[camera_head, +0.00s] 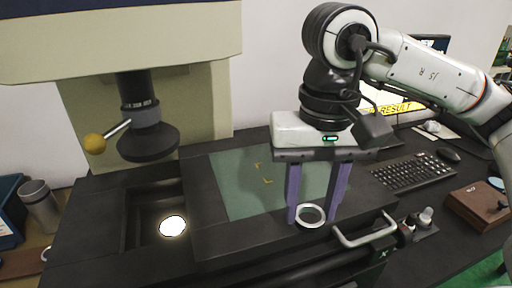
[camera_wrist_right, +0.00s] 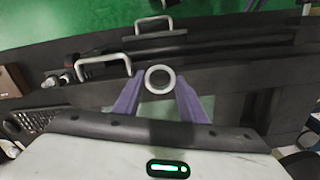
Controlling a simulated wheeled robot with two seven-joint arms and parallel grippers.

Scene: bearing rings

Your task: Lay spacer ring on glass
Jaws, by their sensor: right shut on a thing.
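The spacer ring (camera_head: 310,216) is a pale metal ring, held between the purple fingers of my right gripper (camera_head: 311,219) above the near right part of the dark stage. The ring also shows in the right wrist view (camera_wrist_right: 160,79), with a finger at each side. My right gripper (camera_wrist_right: 160,90) is shut on it. The glass (camera_head: 240,195) is a greenish plate set in the stage, with yellow corner marks on it; the ring is over or near its front right edge. How high the ring is above the surface I cannot tell. My left gripper is not in view.
A measuring machine's dark lens head (camera_head: 148,140) with a yellow-knobbed lever hangs at left above a bright lit spot (camera_head: 172,226). A metal handle (camera_head: 364,232) stands at the stage's front right. A keyboard (camera_head: 414,172) and wooden box (camera_head: 478,205) lie at right.

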